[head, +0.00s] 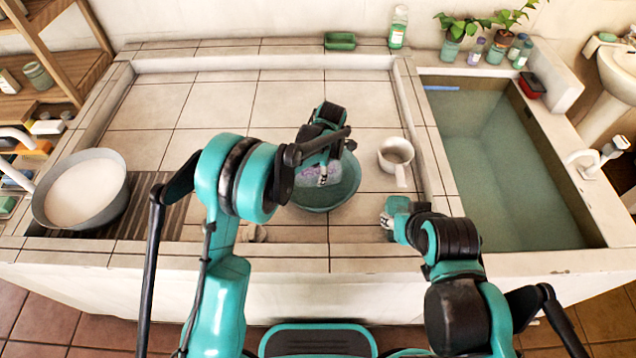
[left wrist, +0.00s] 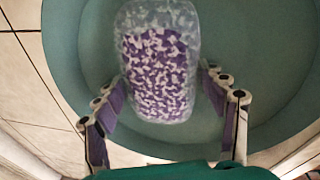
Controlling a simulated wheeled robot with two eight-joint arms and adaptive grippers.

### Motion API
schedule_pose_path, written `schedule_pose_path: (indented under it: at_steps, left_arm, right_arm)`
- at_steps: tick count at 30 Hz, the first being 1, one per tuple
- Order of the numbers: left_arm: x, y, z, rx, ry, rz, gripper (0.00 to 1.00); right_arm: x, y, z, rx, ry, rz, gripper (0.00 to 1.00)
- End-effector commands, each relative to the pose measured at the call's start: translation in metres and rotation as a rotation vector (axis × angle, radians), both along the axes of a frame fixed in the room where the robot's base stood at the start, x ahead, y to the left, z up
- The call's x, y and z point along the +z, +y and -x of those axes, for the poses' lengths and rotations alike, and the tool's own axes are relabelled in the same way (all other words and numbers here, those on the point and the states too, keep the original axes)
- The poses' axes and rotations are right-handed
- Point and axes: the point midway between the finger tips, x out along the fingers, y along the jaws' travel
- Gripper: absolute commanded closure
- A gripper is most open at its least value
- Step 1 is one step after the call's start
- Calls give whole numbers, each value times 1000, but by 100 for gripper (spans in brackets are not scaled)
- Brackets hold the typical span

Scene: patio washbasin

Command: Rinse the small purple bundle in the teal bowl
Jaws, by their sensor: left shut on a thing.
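The teal bowl (head: 345,200) stands on the tiled counter in the middle of the head view; its wall (left wrist: 65,55) fills much of the left wrist view. The small purple bundle (left wrist: 160,75) is purple and white, with a paler top part, and lies over the bowl's inside between my left fingers. Only a bit of the bundle (head: 308,171) shows in the head view. My left gripper (head: 323,178) is shut on the bundle, pointing down into the bowl. My right gripper (head: 393,215) is low near the counter's front edge, its fingers mostly hidden by the arm.
A grey basin (head: 84,190) with pale contents sits at left on a slatted mat. A water-filled trough (head: 500,150) is at right. A green soap dish (head: 340,41) and bottle (head: 398,27) stand behind. The counter's back left is clear.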

Motion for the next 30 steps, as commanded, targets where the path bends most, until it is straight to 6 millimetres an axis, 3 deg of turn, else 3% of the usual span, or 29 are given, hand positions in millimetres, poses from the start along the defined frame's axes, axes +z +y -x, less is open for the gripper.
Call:
schedule_pose_path:
  at_steps: [19,24,30]
  left_arm:
    - [0,-4,56,0,0,0,54]
    - [0,-4,59,1,0,0,54]
    - [0,-3,42,1,0,0,54]
  right_arm:
    - [-6,0,0,0,0,0,60]
    - [-6,0,0,0,0,0,60]
    - [-6,0,0,0,0,0,60]
